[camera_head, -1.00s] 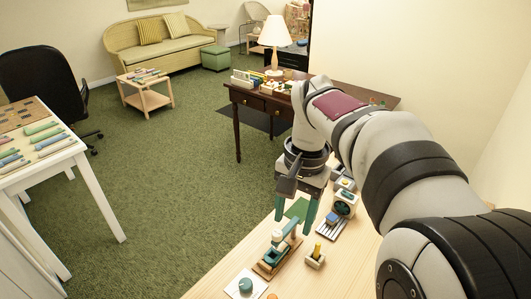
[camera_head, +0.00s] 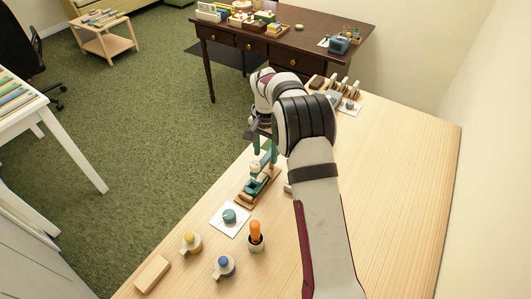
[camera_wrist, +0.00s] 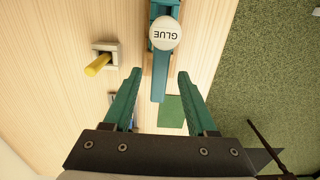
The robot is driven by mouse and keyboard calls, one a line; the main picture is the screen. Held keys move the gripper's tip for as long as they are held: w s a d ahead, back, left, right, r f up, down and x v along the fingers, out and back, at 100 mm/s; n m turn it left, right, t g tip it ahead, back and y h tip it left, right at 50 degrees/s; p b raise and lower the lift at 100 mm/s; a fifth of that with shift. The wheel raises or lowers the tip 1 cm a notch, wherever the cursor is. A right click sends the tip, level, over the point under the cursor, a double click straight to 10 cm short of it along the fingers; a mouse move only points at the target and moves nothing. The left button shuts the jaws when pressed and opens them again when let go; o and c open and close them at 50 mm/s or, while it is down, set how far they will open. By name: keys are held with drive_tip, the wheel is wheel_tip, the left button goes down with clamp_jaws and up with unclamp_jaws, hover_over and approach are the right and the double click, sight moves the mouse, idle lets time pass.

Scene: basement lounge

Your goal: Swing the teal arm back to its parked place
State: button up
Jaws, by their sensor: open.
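The teal arm (camera_wrist: 158,84) shows in the wrist view as a narrow bar running down from a white round piece marked GLUE (camera_wrist: 165,33). My gripper (camera_wrist: 159,74) is open, with one teal finger on each side of the bar's free end and a gap on both sides. In the head view, the device's wooden base (camera_head: 251,196) stands near the table's left edge. My gripper (camera_head: 260,149) is just over it, pointing down, and partly hides the arm. I cannot tell the fingertips' exact height against the bar.
A small block with a yellow peg (camera_wrist: 98,65) stands beside the device. A green square (camera_wrist: 171,111) lies near the bar's end. A white card with a teal disc (camera_head: 229,216), an orange-handled tool in a cup (camera_head: 256,237) and small jars (camera_head: 224,266) stand nearer. The table's right side is clear.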

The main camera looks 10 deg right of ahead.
drive_tip(key=shift+f, duration=0.55)
clamp_jaws()
drive_tip(key=shift+r, duration=0.1)
idle(0.9)
